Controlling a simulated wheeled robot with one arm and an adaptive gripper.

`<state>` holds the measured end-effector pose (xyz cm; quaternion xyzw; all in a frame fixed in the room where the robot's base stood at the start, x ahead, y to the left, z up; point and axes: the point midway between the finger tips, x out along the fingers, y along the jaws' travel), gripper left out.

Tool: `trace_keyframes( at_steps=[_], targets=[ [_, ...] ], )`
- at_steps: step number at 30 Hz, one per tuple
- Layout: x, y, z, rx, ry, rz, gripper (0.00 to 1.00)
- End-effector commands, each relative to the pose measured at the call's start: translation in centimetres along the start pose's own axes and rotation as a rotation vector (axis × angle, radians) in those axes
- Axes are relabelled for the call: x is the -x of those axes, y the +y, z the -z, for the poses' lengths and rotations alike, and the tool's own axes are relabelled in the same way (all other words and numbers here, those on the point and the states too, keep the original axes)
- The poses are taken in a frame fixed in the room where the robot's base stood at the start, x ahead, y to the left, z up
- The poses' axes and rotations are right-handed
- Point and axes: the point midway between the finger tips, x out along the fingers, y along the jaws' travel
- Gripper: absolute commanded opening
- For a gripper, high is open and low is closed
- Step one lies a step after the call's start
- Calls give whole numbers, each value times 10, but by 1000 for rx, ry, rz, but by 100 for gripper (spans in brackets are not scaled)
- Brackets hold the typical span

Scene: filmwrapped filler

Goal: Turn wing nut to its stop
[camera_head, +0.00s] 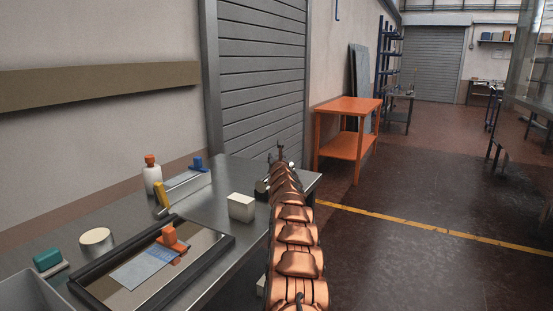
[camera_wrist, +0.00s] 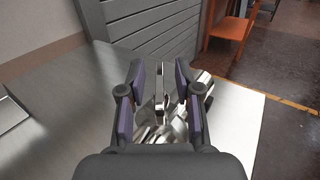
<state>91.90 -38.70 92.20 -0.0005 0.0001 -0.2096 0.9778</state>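In the wrist view a shiny metal wing nut (camera_wrist: 160,82) stands between the two fingers of my gripper (camera_wrist: 158,70), one wing upright. The fingers are dark with purple inner pads. They are spread, one on each side of the wing, with a visible gap on both sides. Shiny metal parts sit under and to the right of the nut; their exact shape is partly hidden by the fingers. In the head view my copper-coloured arm covers most of this spot at the far right end of the bench.
The metal bench (camera_head: 228,178) also holds a white block (camera_head: 241,207), a white bottle with an orange cap (camera_head: 152,175), a black-framed tray (camera_head: 90,290), a round pale disc (camera_head: 96,238) and a green-handled tool (camera_head: 47,260). An orange table (camera_head: 347,105) stands beyond. A grey shutter (camera_head: 262,80) is behind.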

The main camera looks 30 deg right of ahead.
Motion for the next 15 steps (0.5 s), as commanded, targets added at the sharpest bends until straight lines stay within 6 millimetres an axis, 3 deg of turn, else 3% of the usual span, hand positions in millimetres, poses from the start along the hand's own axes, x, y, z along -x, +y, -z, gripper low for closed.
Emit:
trace_keyframes(
  at_steps=[4, 13, 15],
  targets=[
    [0, 0, 0, 0, 0, 0, 31],
    [0, 1, 0, 0, 0, -1, 0],
    [0, 1, 0, 0, 0, -1, 0]
  ],
)
